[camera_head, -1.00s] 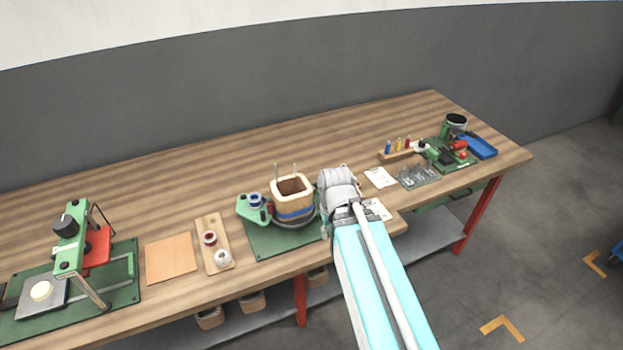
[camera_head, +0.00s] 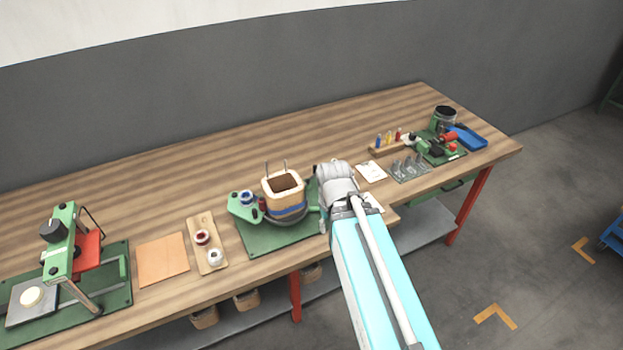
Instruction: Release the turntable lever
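The turntable (camera_head: 290,220) sits on a green base plate (camera_head: 262,240) near the front middle of the table. A square coil (camera_head: 285,192) with a cream top and a blue band stands on it, with two thin wires rising from its back. A short green piece, perhaps the turntable lever (camera_head: 314,209), shows between the coil and my arm's wrist. My arm reaches in from the lower right, and its grey wrist end is just right of the coil. My gripper's fingers are hidden behind the wrist, so their opening and any contact cannot be seen.
A green holder with a blue-topped spool (camera_head: 245,197) stands left of the coil. Further left are a wooden board (camera_head: 206,243) with two spools, an orange sheet (camera_head: 163,260) and a green press (camera_head: 62,240). Right of my arm are papers (camera_head: 371,171) and small tools.

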